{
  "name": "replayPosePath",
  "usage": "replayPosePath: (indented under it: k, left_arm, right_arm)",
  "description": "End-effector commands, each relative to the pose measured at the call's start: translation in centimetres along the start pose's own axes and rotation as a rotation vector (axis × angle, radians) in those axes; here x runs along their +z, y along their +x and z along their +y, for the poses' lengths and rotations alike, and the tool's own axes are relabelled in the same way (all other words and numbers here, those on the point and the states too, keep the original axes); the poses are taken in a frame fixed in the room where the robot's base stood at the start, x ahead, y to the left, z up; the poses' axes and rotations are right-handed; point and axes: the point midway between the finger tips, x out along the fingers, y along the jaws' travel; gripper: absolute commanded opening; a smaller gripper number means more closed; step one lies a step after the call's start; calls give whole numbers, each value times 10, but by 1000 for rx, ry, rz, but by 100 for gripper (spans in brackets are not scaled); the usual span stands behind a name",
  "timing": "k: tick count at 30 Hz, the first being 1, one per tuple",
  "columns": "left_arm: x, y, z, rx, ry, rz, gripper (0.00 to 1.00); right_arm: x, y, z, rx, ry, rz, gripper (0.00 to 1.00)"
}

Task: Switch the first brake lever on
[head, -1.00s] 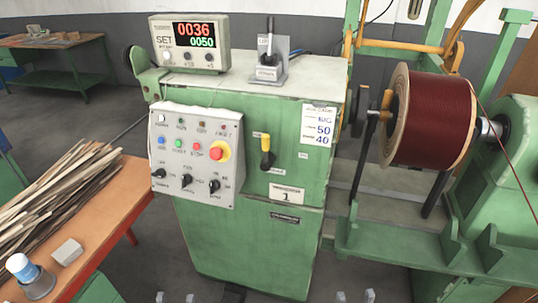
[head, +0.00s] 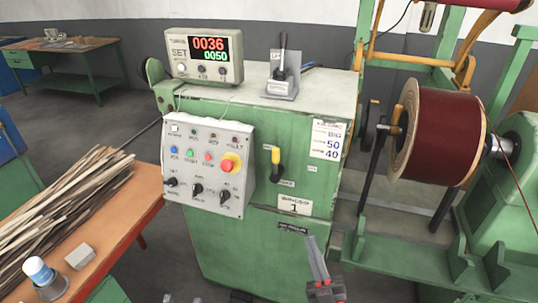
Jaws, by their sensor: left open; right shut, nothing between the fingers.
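A lever with a yellow upper end and black lower part (head: 276,160) is on the front of the green machine (head: 240,235), yellow end up. A black lever (head: 283,58) stands roughly upright in a grey bracket on the machine's top. I cannot tell which is the first brake lever. My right gripper (head: 316,248) is at the bottom centre, in front of the machine and below both levers, with its fingers together and empty. Of my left gripper (head: 182,299), only two separated fingertips show at the bottom edge, left of the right gripper.
A control panel (head: 207,165) with buttons and knobs is left of the yellow lever. A counter display (head: 204,55) stands on the machine's top. A dark red wire spool (head: 445,130) is at the right. An orange workbench (head: 125,215) with wood strips fills the left.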

Motion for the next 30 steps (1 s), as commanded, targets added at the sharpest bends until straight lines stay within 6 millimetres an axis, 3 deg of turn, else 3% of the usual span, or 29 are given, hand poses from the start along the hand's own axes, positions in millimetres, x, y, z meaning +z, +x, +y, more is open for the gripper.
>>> replayPosePath:
  k: [1,3,12,21,30]
  left_arm:
    - [-2,10,0,0,0,0,50]
    - [-3,17,-1,0,0,0,50]
    - [-8,44,-2,0,0,0,50]
    - [-11,65,-3,0,0,0,50]
    - [-12,70,-4,0,0,0,50]
  right_arm:
    - [7,21,-10,-55,-37,-42,0]
    - [24,42,-25,-135,-107,-117,0]
    - [87,102,-72,-461,-488,-404,0]
    - [114,136,-68,-669,-859,-617,0]
    - [118,142,-58,-725,-982,-695,0]
